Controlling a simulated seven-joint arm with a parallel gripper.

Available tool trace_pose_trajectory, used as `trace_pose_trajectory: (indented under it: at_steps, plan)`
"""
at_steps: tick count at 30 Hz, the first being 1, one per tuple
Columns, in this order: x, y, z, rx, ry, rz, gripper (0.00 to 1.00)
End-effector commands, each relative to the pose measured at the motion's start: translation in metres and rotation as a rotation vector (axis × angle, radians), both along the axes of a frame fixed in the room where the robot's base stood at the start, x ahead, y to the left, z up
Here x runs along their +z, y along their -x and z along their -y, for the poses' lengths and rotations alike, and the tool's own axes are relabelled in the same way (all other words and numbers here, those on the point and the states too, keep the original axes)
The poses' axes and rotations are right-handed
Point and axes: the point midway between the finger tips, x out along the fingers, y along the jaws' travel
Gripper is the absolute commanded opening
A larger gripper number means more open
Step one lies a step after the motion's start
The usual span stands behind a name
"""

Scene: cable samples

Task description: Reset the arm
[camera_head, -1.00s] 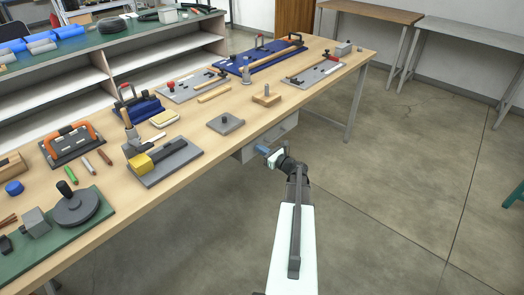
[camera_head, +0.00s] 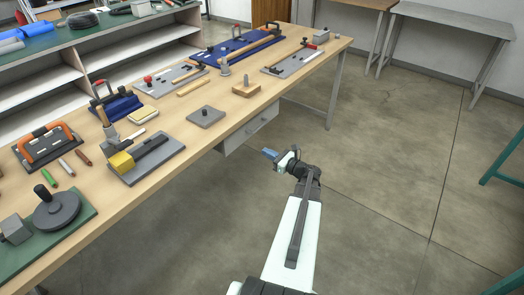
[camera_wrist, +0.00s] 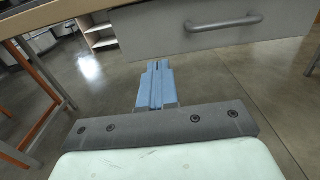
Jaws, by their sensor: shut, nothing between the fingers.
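My gripper (camera_head: 270,154) is at the end of my white arm, off the table's front side and over open floor. Its blue fingers are together and empty; they also show in the wrist view (camera_wrist: 158,68). In the head view they point left, toward the table, with a gap between them and the drawer (camera_head: 250,132). In the wrist view the grey drawer front (camera_wrist: 205,32) with its bar handle (camera_wrist: 225,21) is beyond and above the fingertips, apart from them.
The concrete floor (camera_head: 390,170) to the right is clear up to a teal frame (camera_head: 505,155) at the right edge.

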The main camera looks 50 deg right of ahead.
Motion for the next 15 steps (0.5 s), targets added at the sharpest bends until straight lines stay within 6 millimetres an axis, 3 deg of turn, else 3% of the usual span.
trace_pose_trajectory:
  at_steps: [15]
  plan:
    - [-0.0002, 0.0062, 0.0000, 0.000, 0.076, 0.000, 0.00]
